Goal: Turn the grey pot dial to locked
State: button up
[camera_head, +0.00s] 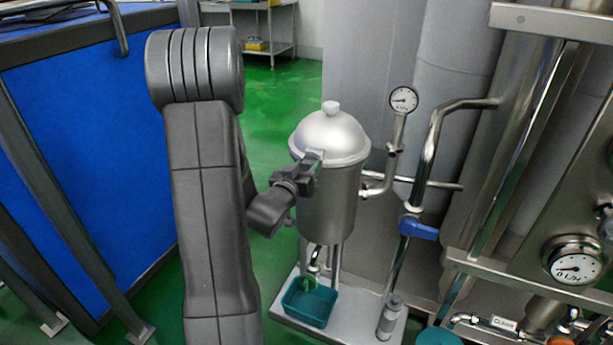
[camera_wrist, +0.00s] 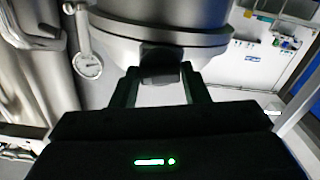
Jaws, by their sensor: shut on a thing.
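The steel pot (camera_head: 328,190) stands upright with its domed lid on, in the middle of the head view. My gripper (camera_head: 306,172) reaches the pot's near left side, just below the lid rim. In the wrist view, my gripper (camera_wrist: 160,76) has a finger on each side of the dark grey pot dial (camera_wrist: 160,60) and is shut on it. The dial sits against the pot's rim (camera_wrist: 185,38). In the head view the gripper mostly hides the dial. I cannot read whether it points to locked.
A pressure gauge (camera_head: 403,99) and pipes stand right of the pot. A blue valve handle (camera_head: 419,228) is on a pipe. A teal tray (camera_head: 309,307) sits below the pot on a metal stand. Blue panels (camera_head: 90,130) are at the left; green floor lies between.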

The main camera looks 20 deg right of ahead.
jog(key=m+b, duration=0.2)
jog(key=shift+m+b, duration=0.3)
jog(key=shift+b, duration=0.1)
jog(key=o, duration=0.9)
jog(key=v, duration=1.3)
jog(key=shift+s+a+p, duration=0.25)
jog(key=shift+a+p, duration=0.05)
jog(key=shift+a, duration=0.05)
